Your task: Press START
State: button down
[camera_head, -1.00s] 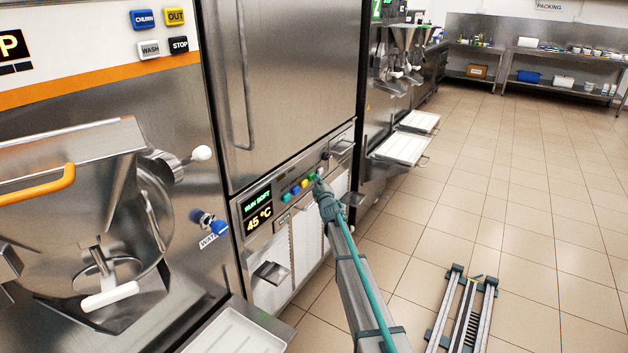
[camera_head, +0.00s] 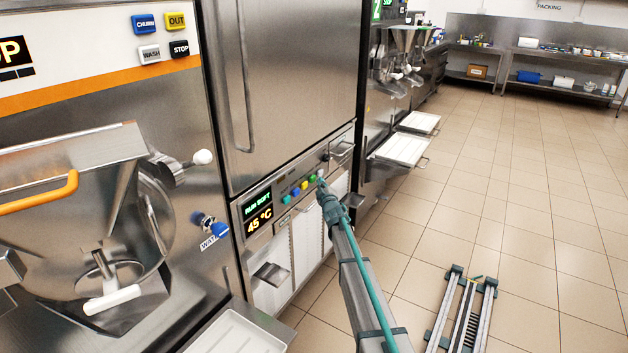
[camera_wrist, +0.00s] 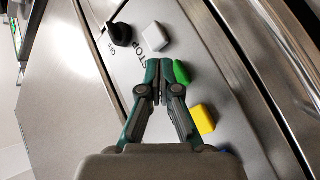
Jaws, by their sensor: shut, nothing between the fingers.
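The green button (camera_wrist: 182,72) sits in a row on the slanted panel, between a white button (camera_wrist: 155,38) labelled STOP and a yellow button (camera_wrist: 201,119). The label of the green button is hidden. My gripper (camera_wrist: 162,64) is shut and empty, its tips just beside the green button on the STOP side. I cannot tell whether they touch the panel. In the head view my gripper (camera_head: 322,184) is at the right end of the button row. The panel display (camera_head: 258,207) reads RUN SOFT and 45 °C.
A black knob (camera_wrist: 120,34) sits past the white button. A tall steel door (camera_head: 290,90) rises above the panel. The churn machine (camera_head: 90,190) stands at left, with a blue water tap (camera_head: 213,226). The tiled floor (camera_head: 530,190) at right is largely clear.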

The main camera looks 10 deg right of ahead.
jog(key=s+d+p, duration=0.1)
jog(key=d, duration=0.1)
jog(key=s+d+p, duration=0.1)
jog(key=s+d, duration=0.1)
jog(key=shift+p, duration=0.3)
dwell(0.4)
dwell(0.5)
